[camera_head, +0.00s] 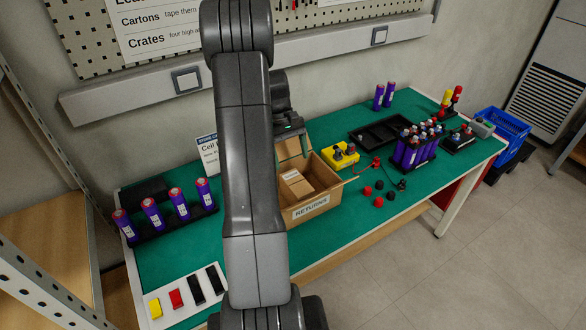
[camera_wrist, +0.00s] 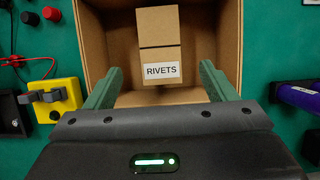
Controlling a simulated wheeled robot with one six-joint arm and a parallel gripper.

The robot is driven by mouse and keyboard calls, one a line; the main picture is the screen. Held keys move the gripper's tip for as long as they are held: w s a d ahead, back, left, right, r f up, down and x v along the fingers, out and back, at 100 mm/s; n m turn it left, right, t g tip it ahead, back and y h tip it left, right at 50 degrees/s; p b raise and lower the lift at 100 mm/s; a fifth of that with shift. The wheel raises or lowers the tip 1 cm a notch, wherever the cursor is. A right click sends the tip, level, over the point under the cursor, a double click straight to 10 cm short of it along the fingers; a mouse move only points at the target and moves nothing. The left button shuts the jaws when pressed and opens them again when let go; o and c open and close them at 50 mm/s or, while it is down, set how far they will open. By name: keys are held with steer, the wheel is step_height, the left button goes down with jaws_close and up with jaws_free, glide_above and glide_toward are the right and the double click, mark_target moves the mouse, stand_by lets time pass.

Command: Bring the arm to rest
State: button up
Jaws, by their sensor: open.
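My gripper (camera_wrist: 158,95) is open and empty in the wrist view, its two green fingers apart over the near side of an open cardboard carton. In the head view my gripper (camera_head: 290,133) hangs above the back of that carton, partly hidden by my own arm. The carton (camera_head: 322,199) is marked RETURNS and stands on the green bench. A small brown box labelled RIVETS (camera_wrist: 160,45) lies inside the carton, beyond the fingertips. The small box also shows in the head view (camera_head: 296,183).
Purple cells stand in a black holder (camera_head: 176,221) at left and in a cluster (camera_head: 412,152) at right. A yellow device (camera_head: 341,156) sits right of the carton, near loose red and black caps (camera_head: 378,201). A white tray (camera_head: 187,312) lies at front left. The front right bench has bare green room.

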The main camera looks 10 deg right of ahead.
mark_target(298, 184)
steer(key=shift+w+r, duration=0.1)
steer(key=shift+r, duration=0.1)
steer(key=p+x, duration=0.1)
steer(key=x, duration=1.1)
steer(key=shift+f, duration=0.15)
step_height(298, 184, up, 3)
steer(key=shift+f, duration=0.2)
steer(key=shift+w+r, duration=0.1)
steer(key=shift+r, duration=0.35)
steer(key=shift+f, duration=0.1)
